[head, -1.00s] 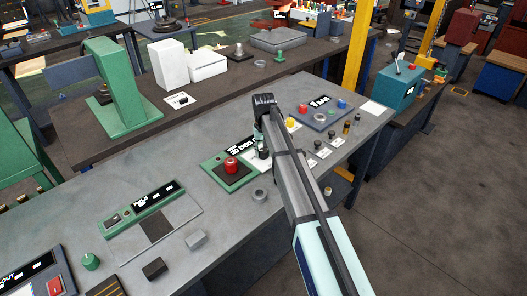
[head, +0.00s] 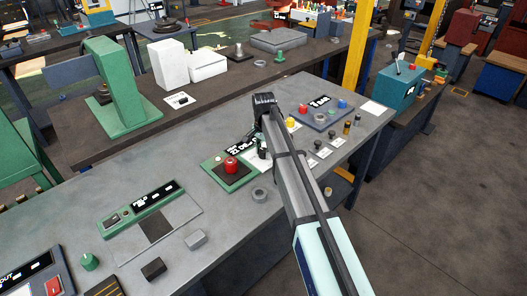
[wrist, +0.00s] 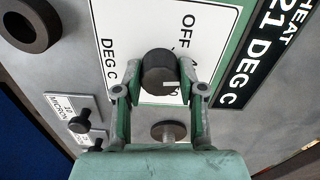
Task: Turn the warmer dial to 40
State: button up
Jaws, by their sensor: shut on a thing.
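The warmer's dial (wrist: 158,68) is a round black knob with a small white mark, on a white scale plate (wrist: 120,22) printed with "OFF" and "DEG C". The other scale numbers are mostly hidden behind the dial and fingers. My gripper (wrist: 160,92) has one finger on each side of the dial and is shut on it. The warmer's black display (wrist: 268,45) reads "HEAT 21 DEG C". In the head view the green warmer panel (head: 212,166) is left of my gripper (head: 263,148), and my arm partly hides the dial area.
A red button (head: 231,165) stands on the panel just left of my gripper. A grey ring (head: 259,195) lies in front. A blue-grey panel with coloured buttons (head: 320,112) is to the right. Small black-knobbed pieces (wrist: 80,122) stand beside the plate.

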aim_at(264, 150)
jog(key=shift+m, duration=0.6)
jog(key=o, duration=1.1)
jog(key=shift+o, duration=0.2)
jog(key=shift+r, duration=0.1)
notch_tip(264, 150, up, 12)
jog(key=shift+d, duration=0.1)
